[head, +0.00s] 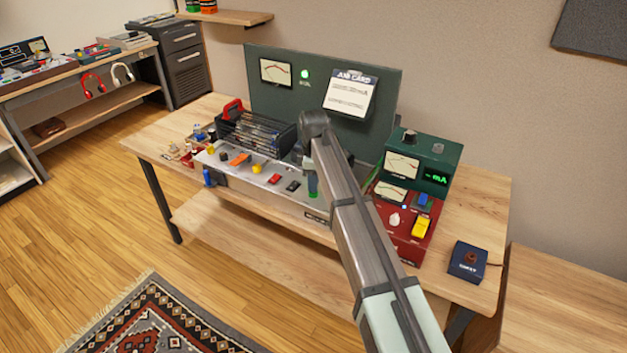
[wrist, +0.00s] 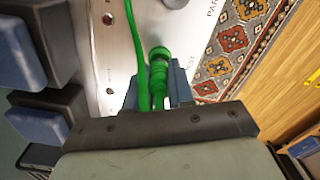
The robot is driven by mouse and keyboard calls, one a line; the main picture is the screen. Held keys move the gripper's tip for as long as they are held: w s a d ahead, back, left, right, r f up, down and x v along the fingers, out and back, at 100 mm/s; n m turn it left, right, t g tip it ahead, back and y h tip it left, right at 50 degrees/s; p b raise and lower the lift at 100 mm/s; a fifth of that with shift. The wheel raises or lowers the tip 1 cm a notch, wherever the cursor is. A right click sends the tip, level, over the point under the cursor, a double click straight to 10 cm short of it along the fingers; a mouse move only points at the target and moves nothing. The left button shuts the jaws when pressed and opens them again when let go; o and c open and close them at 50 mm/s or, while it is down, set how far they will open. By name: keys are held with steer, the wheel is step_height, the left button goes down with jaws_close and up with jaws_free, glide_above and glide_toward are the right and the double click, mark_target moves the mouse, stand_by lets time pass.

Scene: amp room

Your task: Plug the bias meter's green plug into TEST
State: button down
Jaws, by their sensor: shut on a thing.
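My gripper (wrist: 155,95) is shut on the green plug (wrist: 158,72) in the wrist view. A green cable (wrist: 136,45) runs beside it. In the head view the green plug (head: 312,186) shows below my wrist, over the right part of the amp chassis (head: 230,172). In the wrist view the plug's end is close to the pale panel (wrist: 110,60), beside partly hidden lettering ending in "ST". The socket is hidden, so I cannot tell whether the plug is in it. The green bias meter (head: 436,150), with a lit mA readout, stands at the right.
A red unit (head: 405,240) with a yellow switch stands before the meter. A dark blue box (head: 468,262) sits at the bench's right end. Coloured knobs and switches line the chassis, with a tube cage (head: 255,135) behind. My arm hides part of the bench.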

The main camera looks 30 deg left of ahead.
steer(key=shift+f, duration=0.4)
stand_by(0.5)
steer(key=c, duration=0.9)
jaws_free()
step_height(320, 180, up, 14)
steer(key=shift+f, duration=0.1)
